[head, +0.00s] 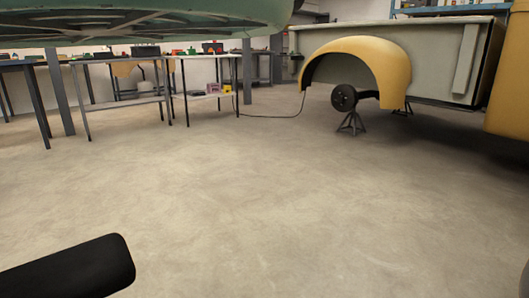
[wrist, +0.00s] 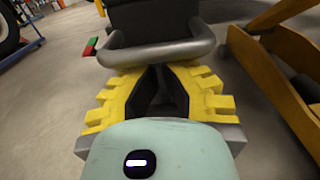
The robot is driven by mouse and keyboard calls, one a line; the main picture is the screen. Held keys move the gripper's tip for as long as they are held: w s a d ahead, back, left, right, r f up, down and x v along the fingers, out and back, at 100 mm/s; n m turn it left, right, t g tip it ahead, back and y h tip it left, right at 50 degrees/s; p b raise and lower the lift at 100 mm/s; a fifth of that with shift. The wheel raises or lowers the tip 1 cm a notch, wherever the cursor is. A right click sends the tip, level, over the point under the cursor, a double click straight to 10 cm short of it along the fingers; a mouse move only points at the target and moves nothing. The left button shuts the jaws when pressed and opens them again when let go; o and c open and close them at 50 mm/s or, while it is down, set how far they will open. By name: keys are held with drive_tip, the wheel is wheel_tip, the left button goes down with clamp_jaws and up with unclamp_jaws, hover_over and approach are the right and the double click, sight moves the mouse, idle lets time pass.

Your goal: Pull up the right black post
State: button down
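I cannot tell for sure which thing is the right black post. In the head view, a dark upright post (head: 247,70) stands at the back, right of another dark upright post (head: 60,92) behind the tables. A black rounded bar (head: 75,270) juts in at the lower left; I cannot tell whether it is mine. In the wrist view, what looks like my gripper (wrist: 160,92) has yellow toothed sides around a dark middle. Its opening is unclear, and I see nothing held. A black block (wrist: 152,22) with a grey curved bar lies beyond it.
Tables (head: 205,55) with small items stand at the back left under a large teal body (head: 140,22). A yellow fender (head: 375,60), a black wheel hub (head: 344,98) and a jack stand (head: 351,124) are at the right. The concrete floor (head: 260,190) is clear.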

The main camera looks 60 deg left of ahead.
drive_tip(key=shift+r, duration=0.1)
drive_tip(key=shift+r+p, duration=5.7)
drive_tip(key=shift+p, duration=0.15)
drive_tip(key=shift+f+b, duration=1.45)
drive_tip(key=shift+f, duration=0.05)
drive_tip(key=shift+a+r+p, duration=0.15)
drive_tip(key=shift+a+p, duration=0.15)
drive_tip(key=shift+a, duration=0.05)
drive_tip(key=a+p, duration=0.2)
drive_tip(key=a, duration=0.6)
drive_tip(key=shift+s+a+p, duration=0.25)
drive_tip(key=shift+s+p, duration=0.05)
